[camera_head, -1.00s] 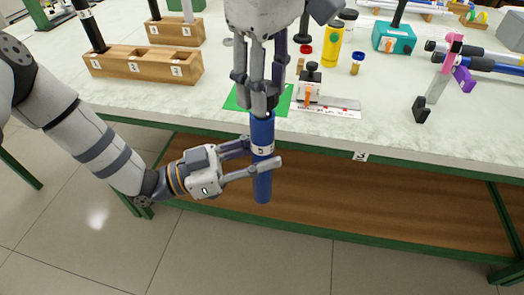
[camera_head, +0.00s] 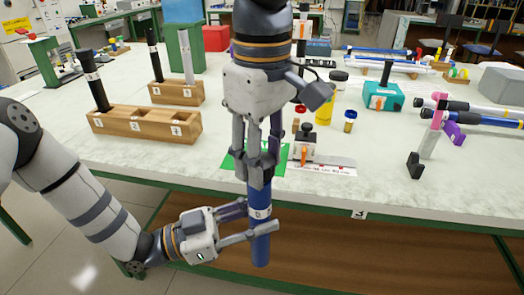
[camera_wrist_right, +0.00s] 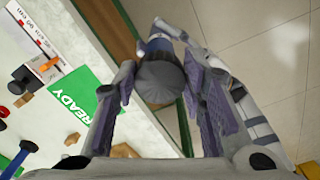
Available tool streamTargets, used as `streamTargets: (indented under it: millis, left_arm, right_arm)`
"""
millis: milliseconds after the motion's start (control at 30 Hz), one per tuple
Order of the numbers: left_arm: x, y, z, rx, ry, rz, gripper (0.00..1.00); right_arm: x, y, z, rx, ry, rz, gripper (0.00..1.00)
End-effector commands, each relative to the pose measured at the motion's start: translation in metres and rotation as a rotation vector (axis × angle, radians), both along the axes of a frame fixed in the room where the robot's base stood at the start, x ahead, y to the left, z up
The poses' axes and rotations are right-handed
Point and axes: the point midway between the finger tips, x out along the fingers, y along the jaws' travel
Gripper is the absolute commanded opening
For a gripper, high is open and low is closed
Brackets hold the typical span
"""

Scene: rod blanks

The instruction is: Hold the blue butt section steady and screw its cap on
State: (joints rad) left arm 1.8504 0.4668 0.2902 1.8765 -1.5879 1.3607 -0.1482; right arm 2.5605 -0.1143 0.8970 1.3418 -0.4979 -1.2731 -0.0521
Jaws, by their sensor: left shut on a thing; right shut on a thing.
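The blue butt section (camera_head: 261,250) stands roughly upright in front of the table's front edge, with a white number label on its side. My left gripper (camera_head: 258,228) comes in from the left and is shut on the section around the label. My right gripper (camera_head: 259,172) points straight down above it, shut on the cap at the section's top. In the right wrist view the dark round cap (camera_wrist_right: 160,80) sits between the finger pads, with the blue section partly visible beyond it. The fingers hide the cap in the head view, and I cannot tell whether its thread is seated.
Behind lie a green mat (camera_head: 228,161), marked READY in the wrist view (camera_wrist_right: 85,100), and a small orange-and-black fixture (camera_head: 305,148). Wooden racks (camera_head: 110,122) stand left, and a teal box (camera_head: 383,97) and a pink-and-purple stand (camera_head: 434,135) right. The table's front edge is close behind the section.

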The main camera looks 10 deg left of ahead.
Motion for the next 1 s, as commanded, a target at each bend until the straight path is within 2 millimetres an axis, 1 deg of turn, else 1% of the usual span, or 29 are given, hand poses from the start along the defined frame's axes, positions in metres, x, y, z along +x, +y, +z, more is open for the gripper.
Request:
streamTargets:
  millis: [133, 600, 1000]
  left_arm:
    - [0.0, 0.0, 0.0, -0.001, 0.0, 0.0, 0.0]
    - [0.0, 0.0, 0.0, -0.001, -0.001, 0.0, 0.0]
    - [0.0, 0.0, 0.0, -0.001, 0.0, 0.0, 0.0]
  right_arm:
    - [0.0, 0.0, -0.008, 0.0, 0.0, 0.0, 0.27]
    - [0.0, 0.0, -0.008, 0.001, -0.001, 0.0, 0.27]
    - [0.0, 0.0, -0.015, -0.001, 0.001, 0.001, 0.27]
